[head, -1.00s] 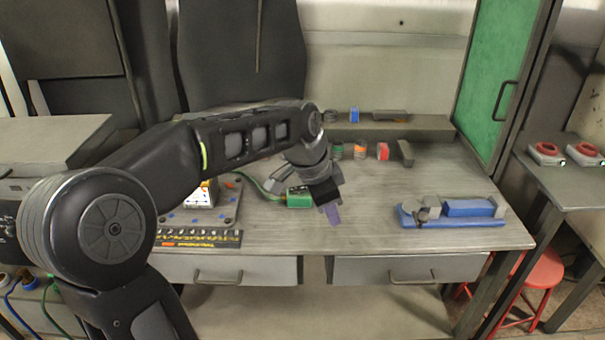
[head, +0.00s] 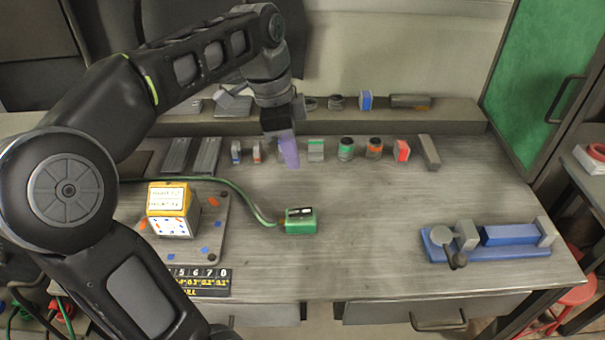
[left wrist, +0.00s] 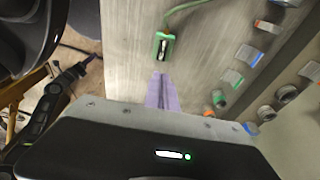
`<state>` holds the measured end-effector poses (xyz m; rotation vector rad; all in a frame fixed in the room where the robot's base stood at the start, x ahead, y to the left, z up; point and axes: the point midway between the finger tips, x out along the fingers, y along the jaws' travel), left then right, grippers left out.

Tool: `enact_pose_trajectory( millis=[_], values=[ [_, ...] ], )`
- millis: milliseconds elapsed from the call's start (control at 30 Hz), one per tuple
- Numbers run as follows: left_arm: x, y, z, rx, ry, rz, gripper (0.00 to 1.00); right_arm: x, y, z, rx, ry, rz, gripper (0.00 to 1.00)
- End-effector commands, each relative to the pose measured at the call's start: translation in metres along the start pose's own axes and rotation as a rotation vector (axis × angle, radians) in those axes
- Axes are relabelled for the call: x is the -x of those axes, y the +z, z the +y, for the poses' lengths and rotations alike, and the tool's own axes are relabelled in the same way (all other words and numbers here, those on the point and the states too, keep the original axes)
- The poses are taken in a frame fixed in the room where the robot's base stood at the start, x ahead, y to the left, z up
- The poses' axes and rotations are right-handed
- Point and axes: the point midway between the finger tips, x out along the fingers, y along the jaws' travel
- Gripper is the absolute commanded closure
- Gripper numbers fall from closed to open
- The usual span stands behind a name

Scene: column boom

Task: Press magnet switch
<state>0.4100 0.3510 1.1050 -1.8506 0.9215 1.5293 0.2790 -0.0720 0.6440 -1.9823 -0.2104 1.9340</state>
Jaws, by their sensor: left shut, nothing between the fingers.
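A green box with a black-and-white rocker on top, which looks like the magnet switch (head: 300,220), sits on the middle of the workbench with a green cable leaving its left side. My left gripper (head: 289,152) is above the bench, behind the switch in the head view, and apart from it. Its purple fingers are shut and empty, pointing down. In the left wrist view the switch (left wrist: 163,47) lies just beyond the purple fingertips (left wrist: 161,78). My right gripper does not show.
A yellow-and-white block (head: 172,212) stands on a grey plate (head: 212,250) to the left. A blue vise (head: 490,240) sits at the right. Several small blocks and cylinders line the back, near a raised shelf (head: 430,115). Bare bench lies between switch and vise.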

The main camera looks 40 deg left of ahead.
Motion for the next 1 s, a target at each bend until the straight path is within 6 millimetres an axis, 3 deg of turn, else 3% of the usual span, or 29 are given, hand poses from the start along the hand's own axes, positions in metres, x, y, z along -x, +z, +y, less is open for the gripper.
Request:
enact_pose_trajectory(
  millis=[567, 767, 1000],
  values=[
    [-0.005, 0.0, 0.0, 0.0, 0.001, 0.0, 1.0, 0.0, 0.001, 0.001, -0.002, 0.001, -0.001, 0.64],
    [-0.026, 0.0, 0.001, 0.0, 0.003, -0.001, 1.0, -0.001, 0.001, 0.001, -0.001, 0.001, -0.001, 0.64],
    [-0.071, 0.0, 0.001, 0.0, 0.005, -0.002, 1.0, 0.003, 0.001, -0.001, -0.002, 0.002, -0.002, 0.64]
  ],
)
